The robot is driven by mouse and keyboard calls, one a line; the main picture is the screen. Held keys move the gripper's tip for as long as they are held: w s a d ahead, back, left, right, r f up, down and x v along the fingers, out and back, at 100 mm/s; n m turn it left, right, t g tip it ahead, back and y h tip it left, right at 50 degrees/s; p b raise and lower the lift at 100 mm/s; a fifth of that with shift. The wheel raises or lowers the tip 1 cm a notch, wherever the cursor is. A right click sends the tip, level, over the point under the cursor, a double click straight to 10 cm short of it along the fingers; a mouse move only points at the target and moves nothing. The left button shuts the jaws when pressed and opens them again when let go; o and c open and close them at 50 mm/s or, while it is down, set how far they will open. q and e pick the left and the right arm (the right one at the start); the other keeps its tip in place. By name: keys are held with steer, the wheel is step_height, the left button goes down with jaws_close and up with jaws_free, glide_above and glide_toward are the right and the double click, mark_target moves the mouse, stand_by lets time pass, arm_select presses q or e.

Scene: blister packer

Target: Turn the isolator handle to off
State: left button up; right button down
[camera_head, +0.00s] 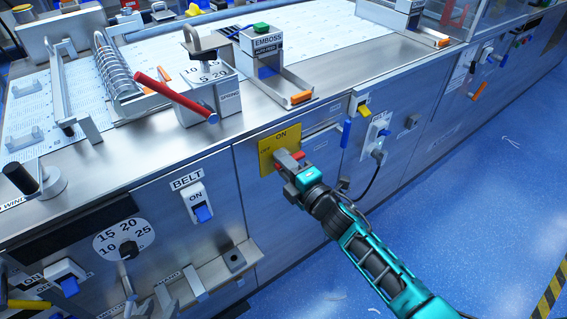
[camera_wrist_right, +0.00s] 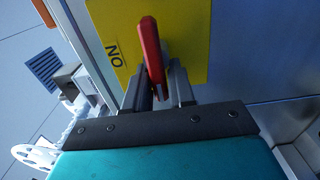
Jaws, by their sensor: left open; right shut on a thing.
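The isolator is a yellow plate (camera_head: 266,141) on the front panel of the machine, with ON lettered at its top and fainter lettering at its left. Its red handle (camera_head: 282,166) lies roughly sideways across the plate, partly hidden by my gripper. In the right wrist view the red handle (camera_wrist_right: 150,45) stands between the fingers, with the ON lettering to its left on the yellow plate (camera_wrist_right: 190,20). My right gripper (camera_head: 287,164) is shut on the handle, and its fingers (camera_wrist_right: 163,92) show on both sides of it. My left gripper is not in view.
A BELT switch (camera_head: 196,204) and a numbered dial (camera_head: 124,240) are on the panel to the left. A red lever (camera_head: 175,95) sticks out above the worktop.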

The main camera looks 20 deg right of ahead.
steer(key=c, duration=1.1)
jaws_free()
arm_select(q)
steer(key=shift+a+r+p, duration=0.15)
steer(key=shift+p, duration=0.15)
arm_select(e)
steer(key=v, duration=1.3)
arm_select(q)
steer(key=shift+s, duration=0.1)
steer(key=p, duration=0.1)
steer(key=r+p, duration=0.1)
steer(key=a+r+p, duration=0.1)
steer(key=shift+s+r+y, duration=0.1)
steer(key=shift+s+y, duration=0.15)
steer(key=shift+y, duration=0.05)
arm_select(e)
steer(key=s+f+m+g+h, duration=0.1)
steer(key=s+f+m+g, duration=0.1)
steer(key=m, duration=0.4)
steer(key=s+f+m+g+h, duration=0.1)
steer(key=s+f+m+g, duration=0.1)
steer(key=s+m, duration=0.3)
steer(key=s+a+f+m+g+h, duration=0.1)
steer(key=s+m, duration=0.3)
steer(key=m, duration=0.4)
steer(key=shift+f+m+g+h, duration=0.4)
steer(key=shift+f+g+h, duration=0.2)
steer(key=shift+f, duration=0.3)
